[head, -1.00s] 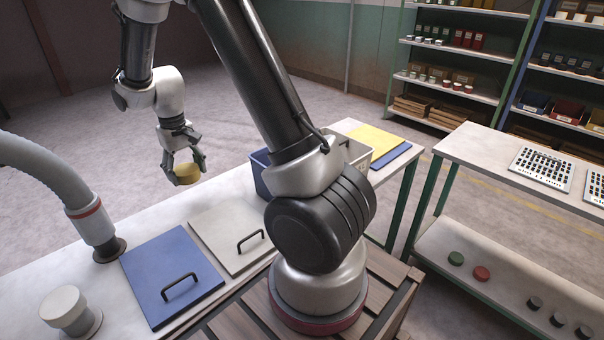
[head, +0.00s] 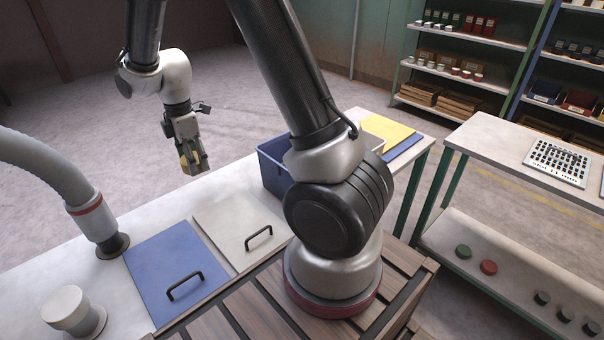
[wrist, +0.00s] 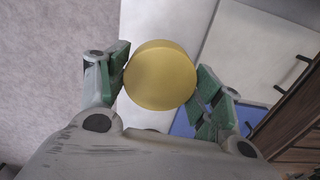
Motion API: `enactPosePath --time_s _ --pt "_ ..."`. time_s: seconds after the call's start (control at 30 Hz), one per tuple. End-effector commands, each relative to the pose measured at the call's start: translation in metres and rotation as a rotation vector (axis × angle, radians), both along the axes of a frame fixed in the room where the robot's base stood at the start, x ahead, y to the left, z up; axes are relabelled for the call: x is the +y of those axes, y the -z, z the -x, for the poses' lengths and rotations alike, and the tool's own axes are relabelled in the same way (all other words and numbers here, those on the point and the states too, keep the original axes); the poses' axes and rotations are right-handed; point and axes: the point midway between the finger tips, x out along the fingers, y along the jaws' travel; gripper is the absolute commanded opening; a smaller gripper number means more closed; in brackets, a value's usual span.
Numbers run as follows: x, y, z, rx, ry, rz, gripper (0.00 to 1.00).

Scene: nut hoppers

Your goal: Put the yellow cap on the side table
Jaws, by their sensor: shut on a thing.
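My gripper (head: 191,164) is shut on the yellow cap (wrist: 160,75), a round disc between the green finger pads in the wrist view. In the head view the cap (head: 185,165) is partly hidden by the fingers. It is held in the air above the far edge of the long white bench, left of the blue bin. A white two-level table (head: 485,140) stands at the right, apart from the bench; I cannot tell for sure that it is the side table. A green cap (head: 463,251) and a red cap (head: 488,267) sit on its lower shelf.
The bench holds a blue lid (head: 175,262), a white lid (head: 238,226), a grey hose (head: 50,170) and a blue bin (head: 271,170). A yellow panel (head: 390,129) lies at the bench's right end. Black caps (head: 542,298) and a perforated tray (head: 558,161) are on the right table.

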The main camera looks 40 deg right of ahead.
Motion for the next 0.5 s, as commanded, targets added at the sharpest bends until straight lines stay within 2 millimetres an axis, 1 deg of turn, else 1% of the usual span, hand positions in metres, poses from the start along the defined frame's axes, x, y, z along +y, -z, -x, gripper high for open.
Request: enactPosePath --time_s 0.03,0.1,0.2,0.3,0.4,0.5 --pt "0.005 -0.001 0.003 -0.001 -0.135 0.0 0.49" --pt "0.011 -0.002 0.007 0.001 -0.347 0.0 0.49" --pt "0.019 -0.003 0.013 0.003 -0.631 0.0 0.49" --pt "0.025 -0.004 0.017 0.005 -0.866 -0.001 0.49" --pt "0.03 -0.005 0.021 0.006 -1.042 -0.002 0.49" --pt "0.032 -0.006 0.023 0.007 -1.15 -0.003 0.49"
